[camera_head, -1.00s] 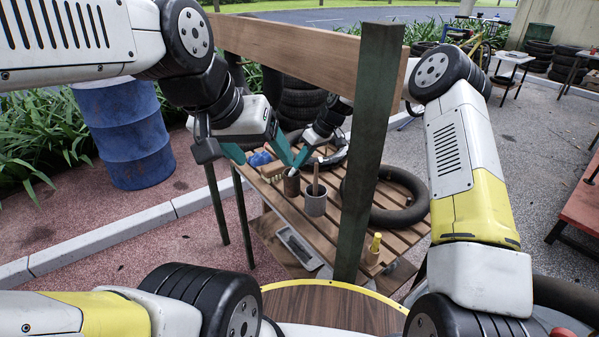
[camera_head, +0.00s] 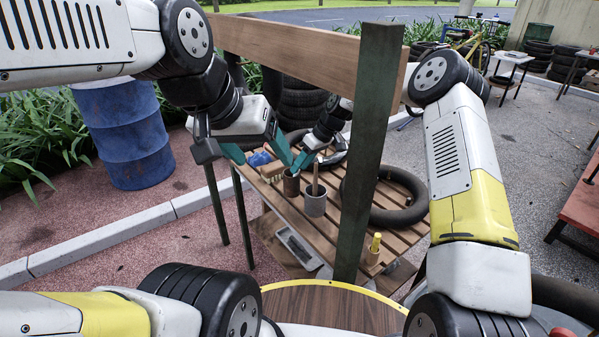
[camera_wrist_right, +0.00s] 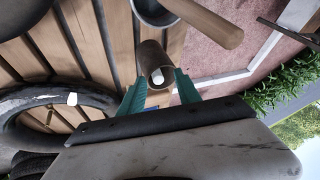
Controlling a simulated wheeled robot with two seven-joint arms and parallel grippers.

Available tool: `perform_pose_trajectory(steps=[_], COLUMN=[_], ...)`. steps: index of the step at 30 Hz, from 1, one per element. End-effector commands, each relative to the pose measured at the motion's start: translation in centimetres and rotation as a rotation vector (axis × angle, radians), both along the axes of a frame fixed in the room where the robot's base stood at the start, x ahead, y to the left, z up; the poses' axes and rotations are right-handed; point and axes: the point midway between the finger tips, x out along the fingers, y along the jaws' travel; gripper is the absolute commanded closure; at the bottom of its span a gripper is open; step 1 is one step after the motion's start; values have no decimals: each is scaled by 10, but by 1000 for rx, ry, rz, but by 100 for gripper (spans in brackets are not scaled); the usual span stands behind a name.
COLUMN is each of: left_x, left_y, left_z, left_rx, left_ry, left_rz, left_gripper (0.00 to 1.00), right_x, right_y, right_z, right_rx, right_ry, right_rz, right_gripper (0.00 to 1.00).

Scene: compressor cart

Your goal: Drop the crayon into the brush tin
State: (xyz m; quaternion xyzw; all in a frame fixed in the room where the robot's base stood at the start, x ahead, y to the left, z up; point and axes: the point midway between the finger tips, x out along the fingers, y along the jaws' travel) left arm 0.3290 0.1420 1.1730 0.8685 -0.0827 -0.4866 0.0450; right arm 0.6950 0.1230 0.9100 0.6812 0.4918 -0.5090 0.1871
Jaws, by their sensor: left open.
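A small brown tin (camera_head: 291,187), which looks like the brush tin, stands upright on the slatted cart shelf; it also shows in the right wrist view (camera_wrist_right: 151,58). A small white end, likely the crayon (camera_wrist_right: 157,77), shows within the tin's mouth. My right gripper (camera_head: 301,160) is over the tin; in the wrist view its teal fingers (camera_wrist_right: 160,76) are spread, one on each side of the tin's mouth, apart from the white end. My left gripper (camera_head: 259,155) is open and empty, left of the tin and above the shelf.
A grey pot (camera_head: 315,207) with a wooden handle stands just right of the tin. A black tyre (camera_head: 412,210) lies on the shelf (camera_head: 332,237). A yellow-topped piece (camera_head: 375,243) stands near its front. A dark green post (camera_head: 370,150) and wooden beam (camera_head: 290,48) stand before my arms.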

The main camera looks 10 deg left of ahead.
Motion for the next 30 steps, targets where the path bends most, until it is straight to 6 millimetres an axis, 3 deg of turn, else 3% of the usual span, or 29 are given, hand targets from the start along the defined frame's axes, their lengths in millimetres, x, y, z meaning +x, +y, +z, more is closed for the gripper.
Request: perform_pose_trajectory(steps=[12,25,30], left_x=[0,0,0], left_y=[0,0,0], left_z=[0,0,0], left_rx=[0,0,0], left_ry=[0,0,0], left_rz=[0,0,0], left_gripper=[28,28,28], right_x=[1,-2,-22], right_y=[-31,-39,-65], right_z=[57,70,110], right_rx=[0,-8,-71], right_ry=[-1,-5,-33], right_rz=[-1,-2,-18], right_gripper=[60,60,60])
